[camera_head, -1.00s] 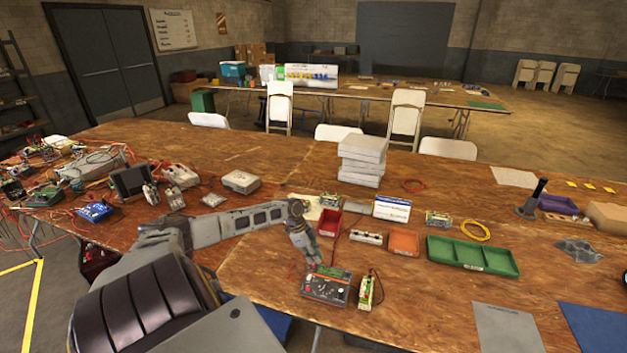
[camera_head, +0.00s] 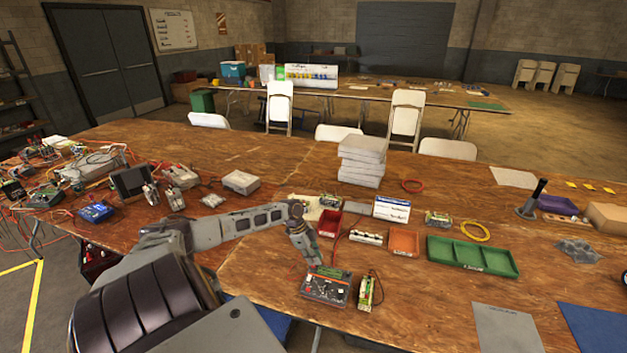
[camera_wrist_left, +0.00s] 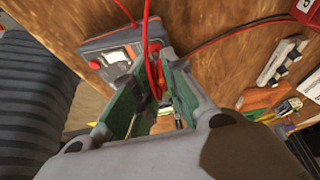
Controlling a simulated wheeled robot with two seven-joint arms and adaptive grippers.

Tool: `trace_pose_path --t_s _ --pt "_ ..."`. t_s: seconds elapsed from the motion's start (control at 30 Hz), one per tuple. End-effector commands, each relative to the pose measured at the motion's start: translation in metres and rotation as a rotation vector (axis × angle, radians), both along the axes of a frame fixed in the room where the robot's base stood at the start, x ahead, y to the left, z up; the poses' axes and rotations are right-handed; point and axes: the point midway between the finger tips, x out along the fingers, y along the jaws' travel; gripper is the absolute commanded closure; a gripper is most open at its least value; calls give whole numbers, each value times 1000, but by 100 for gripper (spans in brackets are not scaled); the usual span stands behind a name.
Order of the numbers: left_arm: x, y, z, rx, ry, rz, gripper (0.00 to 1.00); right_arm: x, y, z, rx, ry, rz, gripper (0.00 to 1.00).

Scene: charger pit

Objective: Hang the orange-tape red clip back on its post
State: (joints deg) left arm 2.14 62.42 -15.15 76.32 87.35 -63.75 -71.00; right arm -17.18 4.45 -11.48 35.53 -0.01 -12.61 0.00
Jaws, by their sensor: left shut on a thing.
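My left gripper (camera_head: 314,264) is over the back edge of the grey-and-red charger box (camera_head: 325,288) near the table's front edge. In the left wrist view its green-lined fingers (camera_wrist_left: 157,88) are shut on the red clip (camera_wrist_left: 156,74), mostly hidden between them. A red lead runs up from the clip past the charger (camera_wrist_left: 112,46). The orange tape and the clip's post cannot be made out clearly. A small green-and-white unit (camera_head: 367,291) stands just right of the charger. My right gripper is not in view.
A red bin (camera_head: 330,223), an orange tray (camera_head: 404,242) and a green compartment tray (camera_head: 474,256) stand behind and to the right. A white terminal strip (camera_head: 366,237) lies between the bins. Tangled leads and devices crowd the left. Bare wood lies right of the green-and-white unit.

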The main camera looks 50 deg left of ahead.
Motion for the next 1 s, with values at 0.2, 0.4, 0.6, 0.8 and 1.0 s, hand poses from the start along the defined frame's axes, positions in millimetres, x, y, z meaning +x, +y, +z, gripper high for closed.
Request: trace_pose_path --t_s 0.2,0.4,0.6,0.8,1.0 --pt "0 0 0 0 0 0 99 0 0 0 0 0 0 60" --pt "0 0 0 0 0 -1 72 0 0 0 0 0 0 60" --pt "0 0 0 0 0 -1 61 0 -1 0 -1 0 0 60" --pt "0 0 0 1 0 -1 61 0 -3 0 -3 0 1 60" --pt "0 0 0 1 0 -1 61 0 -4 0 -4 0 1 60"
